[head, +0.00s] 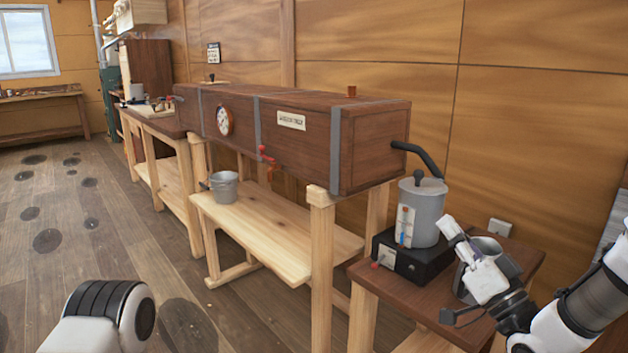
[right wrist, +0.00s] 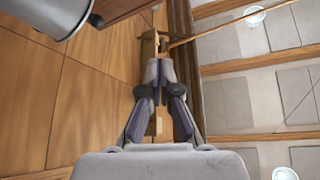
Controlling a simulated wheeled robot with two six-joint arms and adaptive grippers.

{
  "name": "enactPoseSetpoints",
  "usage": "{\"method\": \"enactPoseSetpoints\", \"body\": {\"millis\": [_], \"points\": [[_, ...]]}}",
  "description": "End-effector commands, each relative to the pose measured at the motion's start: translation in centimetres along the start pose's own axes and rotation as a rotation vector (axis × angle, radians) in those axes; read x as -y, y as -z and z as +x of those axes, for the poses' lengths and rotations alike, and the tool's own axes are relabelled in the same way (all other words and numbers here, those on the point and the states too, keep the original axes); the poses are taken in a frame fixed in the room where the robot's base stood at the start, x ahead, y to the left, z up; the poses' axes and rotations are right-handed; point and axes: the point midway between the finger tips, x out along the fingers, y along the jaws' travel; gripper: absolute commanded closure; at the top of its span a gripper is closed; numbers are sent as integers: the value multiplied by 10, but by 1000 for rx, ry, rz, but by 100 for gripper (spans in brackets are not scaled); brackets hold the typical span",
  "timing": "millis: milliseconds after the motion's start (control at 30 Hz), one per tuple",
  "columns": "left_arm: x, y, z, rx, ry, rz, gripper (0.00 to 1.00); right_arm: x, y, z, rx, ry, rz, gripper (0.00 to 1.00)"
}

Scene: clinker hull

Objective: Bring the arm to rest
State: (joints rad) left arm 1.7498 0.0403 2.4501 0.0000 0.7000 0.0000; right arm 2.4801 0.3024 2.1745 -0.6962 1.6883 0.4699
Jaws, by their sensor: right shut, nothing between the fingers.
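My right gripper (head: 451,229) comes in from the right in the head view, above the small dark side table (head: 521,258). Its fingers are shut and empty, and they overlap a grey metal pot (head: 513,268) on that table; I cannot tell the gap. In the right wrist view the closed fingertips (right wrist: 160,70) have nothing between them. A white and black link of my left arm shows at the lower left of the head view; the left gripper is not in view.
A grey lidded boiler (head: 427,213) stands on a black base (head: 412,262), with a black hose (head: 419,154) to the long wooden steam box (head: 375,144). A metal bucket (head: 223,187) sits on the low bench (head: 270,231). Floor at the left is open.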

Motion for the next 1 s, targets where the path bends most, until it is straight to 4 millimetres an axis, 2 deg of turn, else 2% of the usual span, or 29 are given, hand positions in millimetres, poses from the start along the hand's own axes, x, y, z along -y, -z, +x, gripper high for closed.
{"method": "enactPoseSetpoints", "body": {"millis": [167, 367, 567, 667, 767, 800, 867, 900, 1000], "points": [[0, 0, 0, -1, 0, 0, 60, -14, -30, -12, 52, -33, 23, 100], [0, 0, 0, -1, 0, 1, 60, -28, -82, -34, 146, -79, 61, 100], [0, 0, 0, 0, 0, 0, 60, -47, -149, -75, 285, -187, 109, 100], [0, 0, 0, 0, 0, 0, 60, -58, -190, -107, 391, -274, 127, 100], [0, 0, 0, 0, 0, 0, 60, -68, -242, -157, 552, -397, 134, 100], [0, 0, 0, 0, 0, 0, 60, -72, -264, -184, 633, -456, 132, 100], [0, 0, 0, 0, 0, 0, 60, -74, -296, -229, 770, -546, 124, 100], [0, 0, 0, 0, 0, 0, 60, -74, -312, -259, 862, -604, 117, 100], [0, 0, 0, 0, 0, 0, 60, -69, -340, -330, 1078, -726, 95, 100]]}}
